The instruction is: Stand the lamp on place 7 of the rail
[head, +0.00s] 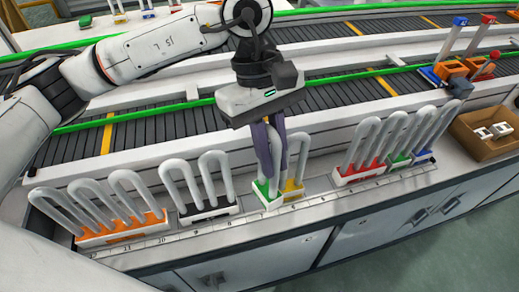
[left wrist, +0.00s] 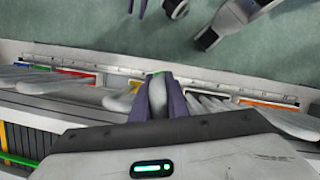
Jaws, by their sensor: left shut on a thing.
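My left gripper (head: 270,160) is shut on a lamp with a white looped tube and a green base (head: 266,196). The lamp is upright, and its tube shows between the purple-grey fingers in the left wrist view (left wrist: 157,96). Its base is at the numbered white rail (head: 185,233), just left of a lamp with a yellow base (head: 293,190). I cannot tell whether the base touches the rail or hangs slightly above it. The number beside it is too small to read. My right gripper is not in view.
Along the rail, orange-based lamps (head: 122,230) and black-based lamps (head: 208,210) stand left. Red-based (head: 358,172), green-based and blue-based lamps stand right. Gaps lie on both sides of the held and yellow-based lamps. A cardboard box (head: 485,148) stands far right; a conveyor (head: 330,58) runs behind.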

